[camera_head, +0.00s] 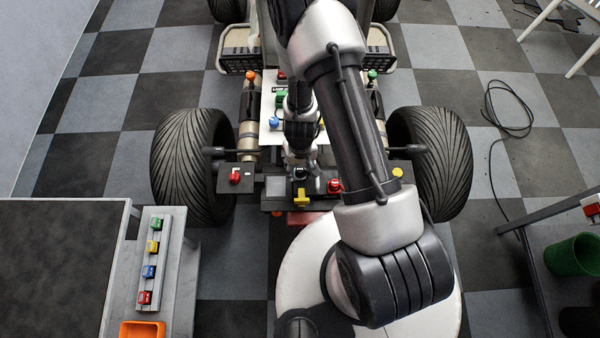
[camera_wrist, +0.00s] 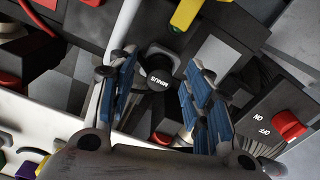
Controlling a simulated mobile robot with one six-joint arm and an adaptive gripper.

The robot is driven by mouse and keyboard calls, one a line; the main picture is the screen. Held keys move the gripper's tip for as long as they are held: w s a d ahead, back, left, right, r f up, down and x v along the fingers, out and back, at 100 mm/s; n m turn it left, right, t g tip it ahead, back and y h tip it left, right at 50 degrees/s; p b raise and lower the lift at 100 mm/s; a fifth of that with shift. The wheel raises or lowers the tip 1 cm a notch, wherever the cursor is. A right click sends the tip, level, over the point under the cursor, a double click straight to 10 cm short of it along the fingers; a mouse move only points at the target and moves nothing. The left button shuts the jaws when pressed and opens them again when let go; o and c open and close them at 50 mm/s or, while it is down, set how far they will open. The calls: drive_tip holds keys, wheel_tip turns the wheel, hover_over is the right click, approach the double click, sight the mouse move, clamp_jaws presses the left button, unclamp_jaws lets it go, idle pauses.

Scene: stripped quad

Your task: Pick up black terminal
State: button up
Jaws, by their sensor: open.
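The black terminal (camera_wrist: 160,64), a dark round cap with white MINUS lettering, shows in the wrist view between the two blue-padded fingers of my gripper (camera_wrist: 163,100). The fingers are apart, one on each side of it, and I see no contact. How far below the fingertips it sits is hard to tell. In the head view my gripper (camera_head: 302,168) points down over the dark panel at the front of the vehicle. The terminal cannot be made out there behind my gripper.
A yellow part (camera_head: 301,197) sits close beside the gripper. Red knobs stand on the panel to the left (camera_head: 235,177) and right (camera_head: 334,185). The ON/OFF switch (camera_wrist: 289,124) is near one finger. Large tyres flank the panel. A table (camera_head: 55,265) stands at left.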

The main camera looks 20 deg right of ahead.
drive_tip(key=shift+c, duration=0.2)
clamp_jaws()
idle(0.3)
drive_tip(key=shift+r, duration=0.1)
wheel_tip(320, 180, up, 20)
drive_tip(key=p, duration=2)
wheel_tip(320, 180, up, 4)
drive_tip(key=p, duration=0.4)
hover_over(300, 169)
